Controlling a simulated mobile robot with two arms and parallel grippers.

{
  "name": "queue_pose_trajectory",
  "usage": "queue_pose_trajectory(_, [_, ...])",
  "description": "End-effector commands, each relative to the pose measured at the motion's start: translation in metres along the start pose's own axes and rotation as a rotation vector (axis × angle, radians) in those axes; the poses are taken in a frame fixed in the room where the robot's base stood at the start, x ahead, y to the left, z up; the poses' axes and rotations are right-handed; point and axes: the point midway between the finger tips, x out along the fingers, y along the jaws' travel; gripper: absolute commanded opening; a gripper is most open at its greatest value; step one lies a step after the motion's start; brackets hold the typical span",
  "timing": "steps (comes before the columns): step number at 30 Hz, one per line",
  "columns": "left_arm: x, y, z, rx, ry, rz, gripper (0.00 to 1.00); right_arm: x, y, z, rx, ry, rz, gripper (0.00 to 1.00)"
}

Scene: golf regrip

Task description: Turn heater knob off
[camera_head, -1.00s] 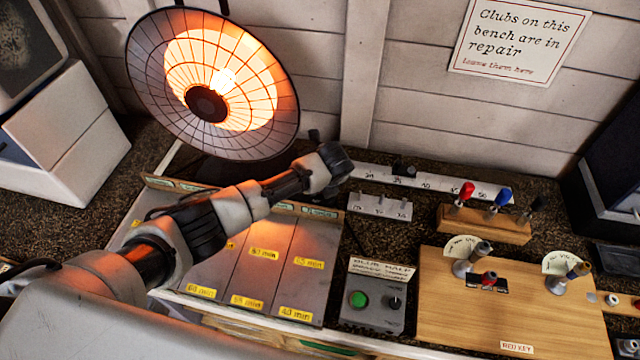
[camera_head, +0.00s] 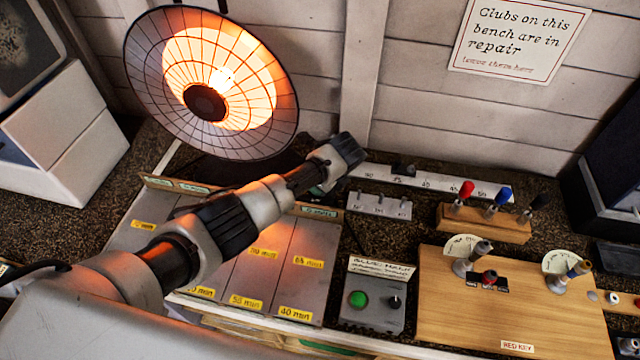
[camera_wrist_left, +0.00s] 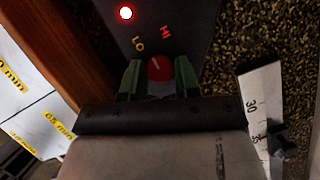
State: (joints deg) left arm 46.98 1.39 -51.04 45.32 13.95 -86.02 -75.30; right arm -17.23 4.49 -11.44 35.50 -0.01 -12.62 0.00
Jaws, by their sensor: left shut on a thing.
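The round heater (camera_head: 220,80) glows orange at the back left in the head view. In the left wrist view, its red knob (camera_wrist_left: 159,68) sits on a dark panel (camera_wrist_left: 185,20) marked LO and HI. The knob's pale pointer line faces up towards the space between those marks, nearer LO. A red light (camera_wrist_left: 126,13) is lit on the panel. My left gripper (camera_wrist_left: 159,77) is shut on the knob, with a green finger on each side. In the head view my wrist hides the knob. My right gripper is in neither view.
A white ruler strip (camera_head: 440,181) runs along the back.

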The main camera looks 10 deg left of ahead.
Motion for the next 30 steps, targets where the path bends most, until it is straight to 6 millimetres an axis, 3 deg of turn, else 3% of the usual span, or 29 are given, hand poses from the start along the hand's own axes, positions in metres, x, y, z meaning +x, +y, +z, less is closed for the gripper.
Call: queue_pose_trajectory(30, [0.003,-0.006,0.002,-0.894,0.0,0.366,0.08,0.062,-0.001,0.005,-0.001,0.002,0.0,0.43])
